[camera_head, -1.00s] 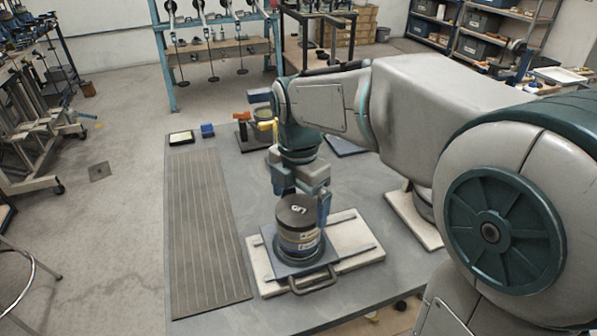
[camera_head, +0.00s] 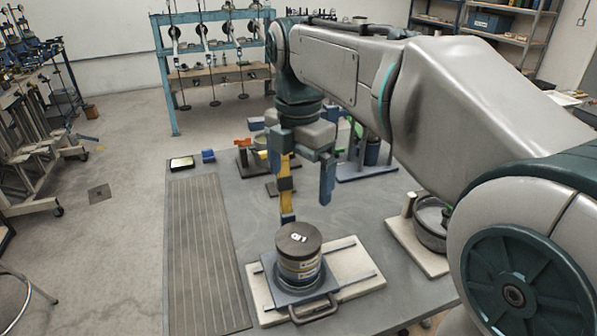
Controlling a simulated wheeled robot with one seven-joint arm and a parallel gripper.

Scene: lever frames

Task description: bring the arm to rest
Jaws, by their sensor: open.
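My gripper (camera_head: 307,207) is open and empty. It hangs pointing down above the table, behind and above a round dark-lidded canister (camera_head: 299,254). The canister stands upright on a blue-grey plate with a handle (camera_head: 316,308), on a pale board (camera_head: 355,272). A gap shows between the fingertips and the canister. My arm reaches in from the right and hides part of the table's back.
A ribbed grey mat (camera_head: 198,255) lies along the table's left side. A metal pot (camera_head: 432,224) stands on a board at right.

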